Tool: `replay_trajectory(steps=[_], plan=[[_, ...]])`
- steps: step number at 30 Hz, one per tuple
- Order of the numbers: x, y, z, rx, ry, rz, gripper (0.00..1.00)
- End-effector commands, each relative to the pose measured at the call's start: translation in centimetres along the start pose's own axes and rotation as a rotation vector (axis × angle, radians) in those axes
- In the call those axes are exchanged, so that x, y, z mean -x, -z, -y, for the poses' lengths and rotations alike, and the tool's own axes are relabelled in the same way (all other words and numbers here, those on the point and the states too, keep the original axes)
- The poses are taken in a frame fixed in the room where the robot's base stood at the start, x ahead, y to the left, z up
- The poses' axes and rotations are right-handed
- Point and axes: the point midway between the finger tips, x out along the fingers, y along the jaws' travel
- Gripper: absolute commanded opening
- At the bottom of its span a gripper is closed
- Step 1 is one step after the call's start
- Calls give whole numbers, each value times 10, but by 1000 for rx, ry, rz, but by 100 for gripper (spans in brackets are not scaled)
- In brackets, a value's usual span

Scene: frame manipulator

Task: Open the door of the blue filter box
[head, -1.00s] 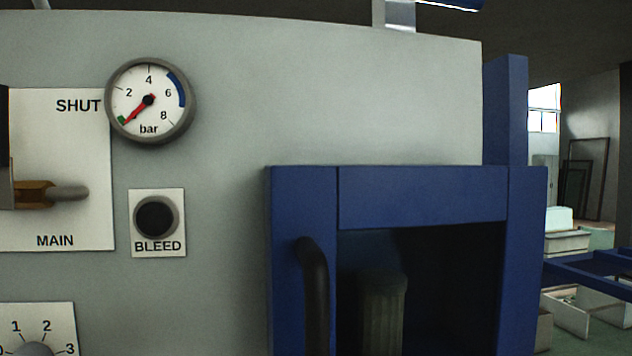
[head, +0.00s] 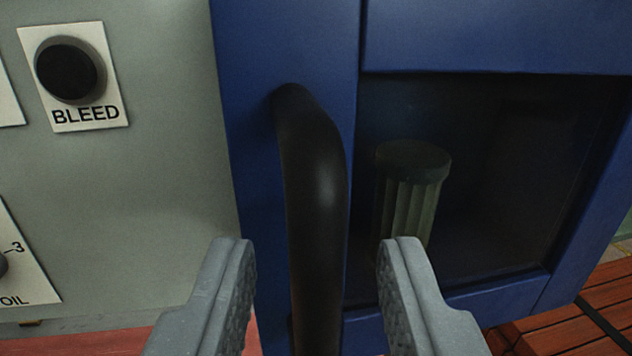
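The blue filter box (head: 455,35) fills the right of the head view. Its framed door is shut, with a dark window (head: 520,190) and a pale ribbed filter (head: 405,200) behind it. A black upright bar handle (head: 315,190) stands on the left of the door. My gripper (head: 318,255) is open, with one grey finger on each side of the lower part of the handle. I see a gap between each finger and the handle. The handle's lower end is at the bottom edge of the picture, between the fingers.
The grey panel (head: 165,180) lies left of the box. It carries a black BLEED button (head: 70,70) and part of an OIL knob plate (head: 20,265). Reddish-brown slats (head: 580,320) show below the box at lower right.

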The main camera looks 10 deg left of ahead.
Motion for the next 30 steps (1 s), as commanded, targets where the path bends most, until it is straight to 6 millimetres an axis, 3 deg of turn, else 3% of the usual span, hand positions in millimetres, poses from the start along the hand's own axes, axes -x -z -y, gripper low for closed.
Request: replay_trajectory(steps=[6, 18, 21, 22, 25, 30], plan=[[-19, 0, 0, 0, -1, 1, 33], [-23, 0, -1, 0, -1, -1, 33], [-23, 0, -1, 0, -1, -1, 5], [-23, 0, -1, 0, -2, -1, 0], [-24, 0, 8, 5, -3, 1, 0], [-22, 0, -2, -1, 0, -1, 0]])
